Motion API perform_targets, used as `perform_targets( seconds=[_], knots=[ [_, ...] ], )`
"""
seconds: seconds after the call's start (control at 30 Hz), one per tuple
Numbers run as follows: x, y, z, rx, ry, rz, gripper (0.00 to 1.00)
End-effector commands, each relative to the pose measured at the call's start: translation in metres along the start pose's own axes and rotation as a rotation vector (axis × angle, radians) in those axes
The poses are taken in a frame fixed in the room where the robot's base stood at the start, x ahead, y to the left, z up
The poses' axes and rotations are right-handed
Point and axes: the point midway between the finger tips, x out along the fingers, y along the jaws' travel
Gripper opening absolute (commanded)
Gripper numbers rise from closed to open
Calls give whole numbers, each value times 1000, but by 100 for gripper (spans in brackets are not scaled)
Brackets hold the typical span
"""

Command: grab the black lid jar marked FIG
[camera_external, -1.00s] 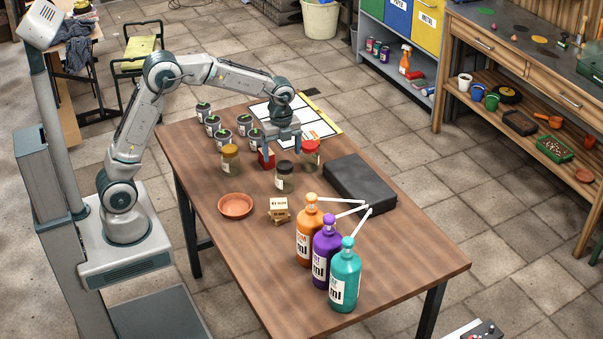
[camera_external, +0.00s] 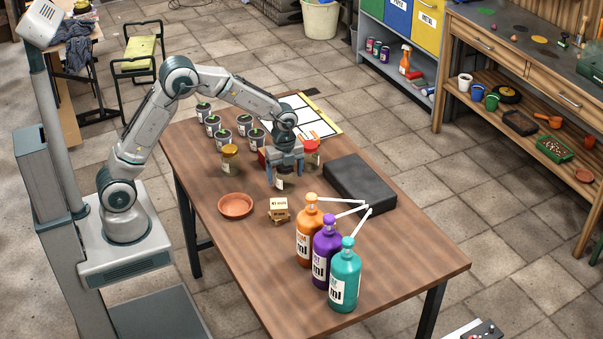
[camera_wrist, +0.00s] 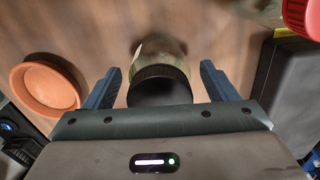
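The black-lidded jar (camera_external: 281,183) stands on the table, mostly hidden behind my gripper in the external view. In the wrist view the jar (camera_wrist: 160,77) shows its dark lid and part of a pale label; I cannot read the label. My gripper (camera_external: 284,180) is over the jar, pointing down. In the wrist view the fingers of my gripper (camera_wrist: 160,84) are spread, one on each side of the jar, with gaps between them and it.
A red-lidded jar (camera_external: 311,155) stands close behind on the right, and a yellow-lidded jar (camera_external: 229,160) to the left. A terracotta saucer (camera_external: 236,206), small wooden blocks (camera_external: 279,208), three pump bottles (camera_external: 326,250) and a black case (camera_external: 360,182) are nearby.

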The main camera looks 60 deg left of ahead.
Motion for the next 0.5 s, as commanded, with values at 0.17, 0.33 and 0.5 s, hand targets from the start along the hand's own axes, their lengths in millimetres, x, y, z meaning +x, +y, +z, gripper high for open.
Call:
perform_targets(
  seconds=[0.17, 0.33, 0.5],
  knots=[
    [0, 0, 0, 0, 0, 0, 29],
    [-1, 0, 0, 0, 0, -1, 29],
    [-3, 0, 0, -1, 0, -2, 29]
  ],
)
